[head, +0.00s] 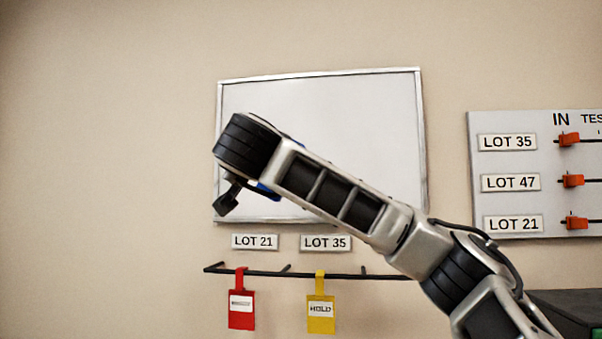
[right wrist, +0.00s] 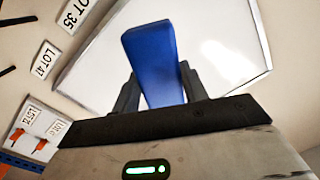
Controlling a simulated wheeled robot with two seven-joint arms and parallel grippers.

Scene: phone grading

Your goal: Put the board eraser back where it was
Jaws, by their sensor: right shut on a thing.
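A blue board eraser (right wrist: 155,62) is held between the two fingers of my right gripper (right wrist: 160,88) in the right wrist view. In the head view only slivers of the blue eraser (head: 265,190) show behind my right arm, which reaches in from the lower right. The right gripper (head: 228,198) is mostly hidden there, in front of the lower left part of the whiteboard (head: 330,105). The whiteboard is blank where it shows. I cannot tell whether the eraser touches it. My left gripper is not in view.
Below the whiteboard are two lot labels and a black rail (head: 300,273) with a red tag (head: 241,308) and a yellow HOLD tag (head: 321,310). A panel (head: 555,210) with lot labels and orange sliders is at right. The wall at left is clear.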

